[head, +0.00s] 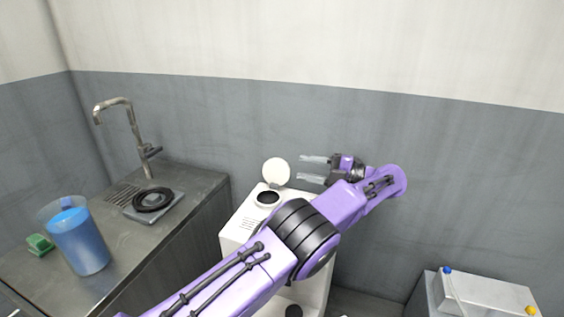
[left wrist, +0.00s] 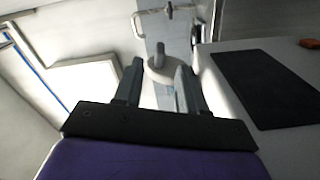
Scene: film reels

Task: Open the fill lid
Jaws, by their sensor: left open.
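The white machine (head: 240,222) stands in the middle of the head view, partly hidden by my left arm. Its round white fill lid (head: 276,171) stands up, tilted back, behind the dark round fill opening (head: 267,198). The opening is uncovered. My left gripper (head: 302,167) is open and empty, just right of the lid, with its fingers pointing left towards it. In the left wrist view a pale round piece (left wrist: 160,72) shows beyond and between the fingers; I cannot tell for sure that it is the lid. My right gripper is not in view.
At left a dark counter (head: 190,181) carries a faucet (head: 130,118), a blue-filled pitcher (head: 80,242), a green sponge (head: 40,244) and a black ring on a scale-like plate (head: 153,201). The grey wall is close behind. A light box (head: 485,292) sits at lower right.

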